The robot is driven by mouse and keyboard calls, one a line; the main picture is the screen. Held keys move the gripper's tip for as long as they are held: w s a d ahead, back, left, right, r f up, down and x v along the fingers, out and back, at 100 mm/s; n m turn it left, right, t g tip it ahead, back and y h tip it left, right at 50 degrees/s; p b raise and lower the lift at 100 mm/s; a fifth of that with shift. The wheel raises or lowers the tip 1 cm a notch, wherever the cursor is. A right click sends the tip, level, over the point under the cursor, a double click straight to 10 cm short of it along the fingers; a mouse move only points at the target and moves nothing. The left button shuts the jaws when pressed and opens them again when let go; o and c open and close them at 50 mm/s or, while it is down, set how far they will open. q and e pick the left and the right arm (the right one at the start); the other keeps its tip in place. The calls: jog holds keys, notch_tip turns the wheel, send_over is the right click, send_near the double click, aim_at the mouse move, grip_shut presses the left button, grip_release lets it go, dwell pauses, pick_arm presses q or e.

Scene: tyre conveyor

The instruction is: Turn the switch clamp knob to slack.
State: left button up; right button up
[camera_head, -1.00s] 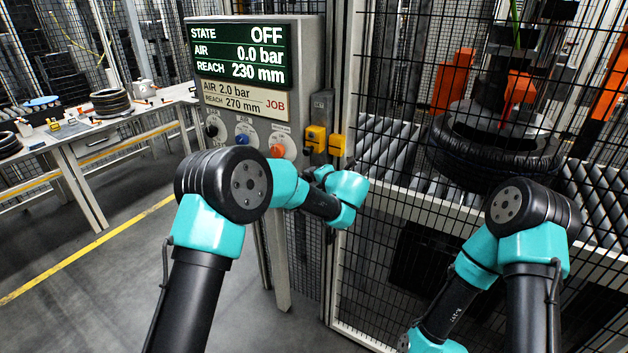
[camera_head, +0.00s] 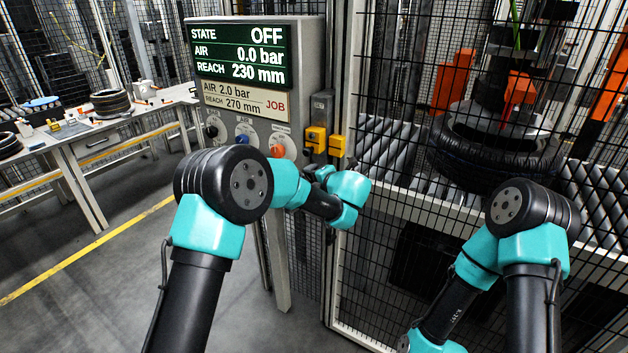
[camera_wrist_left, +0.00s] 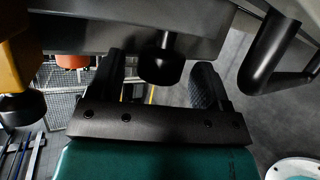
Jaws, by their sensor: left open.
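The yellow switch (camera_head: 315,139) is on the grey post beside the control panel, with a second yellow part (camera_head: 337,144) to its right. In the left wrist view a yellow housing (camera_wrist_left: 16,55) with a black end is at the left. A black knob (camera_wrist_left: 163,64) hangs on a short stem under a grey body; I take it as the clamp knob. My left gripper (camera_wrist_left: 158,82) is open, one finger on each side of this knob. I cannot tell whether they touch it. In the head view the fingers are mostly hidden behind my wrist. My right gripper is out of view.
The control panel (camera_head: 310,55) reads OFF, 0.0 bar, 230 mm; its job card reads 2.0 bar, 270 mm. Its blue (camera_head: 242,139) and orange (camera_head: 278,151) knobs are close by. A black bent handle (camera_wrist_left: 268,52) is right of the gripper. Mesh fencing encloses a tyre (camera_head: 490,165).

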pick_arm(q)
jog(key=v, duration=1.6)
jog(key=shift+s+r, duration=0.2)
jog(key=shift+s, duration=0.1)
jog(key=shift+d, duration=0.15)
